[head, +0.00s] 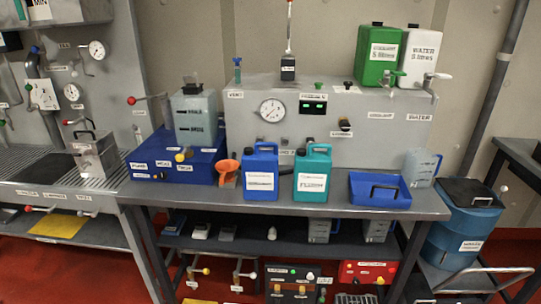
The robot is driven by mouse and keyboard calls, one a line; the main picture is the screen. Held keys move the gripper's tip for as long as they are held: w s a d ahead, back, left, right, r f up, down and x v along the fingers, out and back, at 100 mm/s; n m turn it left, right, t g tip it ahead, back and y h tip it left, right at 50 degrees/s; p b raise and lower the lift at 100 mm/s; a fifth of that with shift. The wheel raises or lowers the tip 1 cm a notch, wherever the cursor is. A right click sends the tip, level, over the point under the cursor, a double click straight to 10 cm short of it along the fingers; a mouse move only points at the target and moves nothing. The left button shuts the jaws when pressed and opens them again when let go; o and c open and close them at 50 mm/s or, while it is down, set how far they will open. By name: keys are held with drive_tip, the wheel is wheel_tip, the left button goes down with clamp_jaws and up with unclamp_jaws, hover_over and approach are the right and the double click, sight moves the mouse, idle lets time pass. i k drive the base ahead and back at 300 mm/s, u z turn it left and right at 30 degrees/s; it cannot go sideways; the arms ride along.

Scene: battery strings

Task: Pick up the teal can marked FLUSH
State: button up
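A teal can (313,174) with a white label stands upright on the grey bench, near the front edge. The label's print is too small to read surely. A blue can (261,172) of similar shape, also with a white label, stands just to its left. A blue tray (379,190) lies to its right with a small gap. The teal can has a handle at the top and nothing covers its front. My gripper does not show in the head view.
The grey bench (330,206) carries an orange funnel (228,170) left of the blue can and a clear jug (422,168) at the right end. A grey panel with a gauge (272,111) stands behind the cans. A blue drum (462,225) stands right of the bench.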

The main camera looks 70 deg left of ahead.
sight(312, 170)
drive_tip(key=k, duration=0.4)
drive_tip(key=u, duration=2.4)
